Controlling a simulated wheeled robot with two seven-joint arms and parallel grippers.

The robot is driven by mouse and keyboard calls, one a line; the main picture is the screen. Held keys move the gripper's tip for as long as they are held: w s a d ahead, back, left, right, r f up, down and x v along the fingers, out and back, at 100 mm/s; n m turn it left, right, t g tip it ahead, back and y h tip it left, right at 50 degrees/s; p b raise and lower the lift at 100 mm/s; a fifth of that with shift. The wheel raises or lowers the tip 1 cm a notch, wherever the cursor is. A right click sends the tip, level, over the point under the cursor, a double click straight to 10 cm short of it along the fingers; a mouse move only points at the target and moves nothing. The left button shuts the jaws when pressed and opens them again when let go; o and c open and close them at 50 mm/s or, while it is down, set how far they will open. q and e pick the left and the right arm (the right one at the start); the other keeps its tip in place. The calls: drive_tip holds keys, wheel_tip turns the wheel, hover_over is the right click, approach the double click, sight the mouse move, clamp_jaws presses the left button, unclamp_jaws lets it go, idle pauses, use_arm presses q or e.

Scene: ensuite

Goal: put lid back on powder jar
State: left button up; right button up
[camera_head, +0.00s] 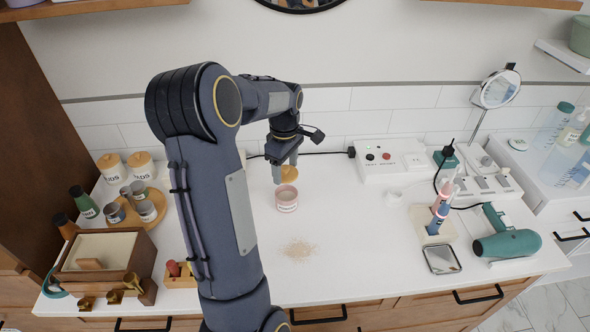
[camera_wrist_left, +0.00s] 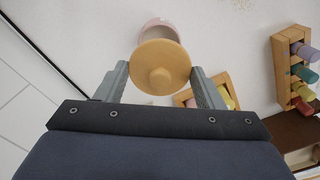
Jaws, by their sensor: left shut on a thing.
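The powder jar (camera_head: 287,198) is a small pink open pot standing on the white counter. In the left wrist view its rim (camera_wrist_left: 158,23) shows partly behind the lid. The lid is a round wooden disc with a knob (camera_wrist_left: 160,68), held between the fingers of my left gripper (camera_wrist_left: 160,80). In the head view my left gripper (camera_head: 286,172) is shut on the lid (camera_head: 290,173), just behind and above the jar. The lid and jar look apart. My right gripper is not in view.
Spilled powder (camera_head: 298,249) lies in front of the jar. A round wooden tray (camera_head: 128,220) with small pots and a wooden box (camera_head: 105,262) stand left. A power strip box (camera_head: 388,158), toothbrush stand (camera_head: 432,226), mirror tile (camera_head: 441,259) and hair dryer (camera_head: 507,244) stand right.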

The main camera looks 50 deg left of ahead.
use_arm(q)
drive_tip(key=shift+f+b, duration=2.45)
drive_tip(key=shift+f, duration=0.75)
drive_tip(key=shift+f, duration=0.1)
drive_tip(key=o, duration=1.3)
drive_tip(key=shift+p, duration=0.3)
